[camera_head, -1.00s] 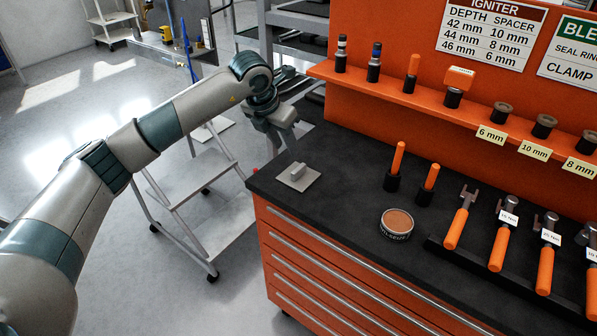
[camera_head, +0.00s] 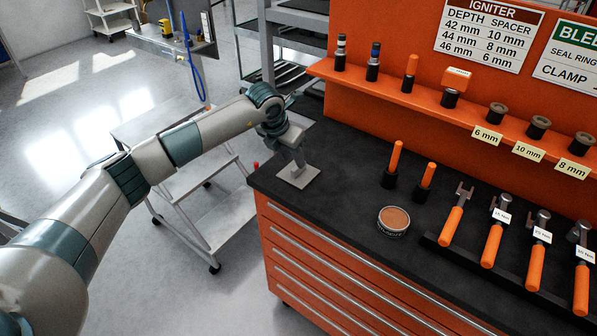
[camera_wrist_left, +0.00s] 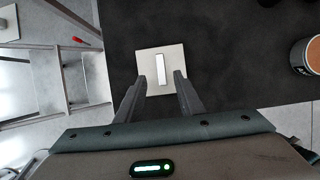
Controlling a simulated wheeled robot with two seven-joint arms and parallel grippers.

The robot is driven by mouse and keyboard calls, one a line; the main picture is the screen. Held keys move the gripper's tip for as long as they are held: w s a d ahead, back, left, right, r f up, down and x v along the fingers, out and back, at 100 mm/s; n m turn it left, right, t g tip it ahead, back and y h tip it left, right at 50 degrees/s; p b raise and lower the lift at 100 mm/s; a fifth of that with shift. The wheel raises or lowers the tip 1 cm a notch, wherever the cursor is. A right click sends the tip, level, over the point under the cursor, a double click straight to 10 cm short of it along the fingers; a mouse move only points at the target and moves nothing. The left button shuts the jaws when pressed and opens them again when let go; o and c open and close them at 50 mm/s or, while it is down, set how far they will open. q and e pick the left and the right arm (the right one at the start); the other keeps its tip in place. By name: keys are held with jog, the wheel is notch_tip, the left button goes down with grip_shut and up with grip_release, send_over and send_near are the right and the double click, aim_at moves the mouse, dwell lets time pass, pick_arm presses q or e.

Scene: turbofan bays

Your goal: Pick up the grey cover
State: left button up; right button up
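The grey cover (camera_head: 298,176) is a flat square plate with a raised bar handle, lying on the black top of the orange tool cabinet near its left corner. In the left wrist view my left gripper (camera_wrist_left: 163,82) is open, with one finger on each side of the bar handle. Whether the fingers touch it I cannot tell. My right gripper is in neither view.
On the black worktop (camera_head: 340,200) stand a round tin (camera_head: 393,220), two orange-handled tools in black holders (camera_head: 390,178), and a rack of orange-handled wrenches (camera_head: 492,245). An orange shelf (camera_head: 425,100) runs behind. A grey step cart (camera_head: 200,190) stands left of the cabinet.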

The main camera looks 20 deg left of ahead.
aim_at(296, 168)
pick_arm(q)
jog(key=shift+w+d+f+p, duration=0.3)
jog(key=shift+f+p, duration=0.2)
jog(key=shift+p, duration=0.15)
jog(key=shift+p+x, duration=0.6)
jog(key=shift+x, duration=1.25)
grip_shut()
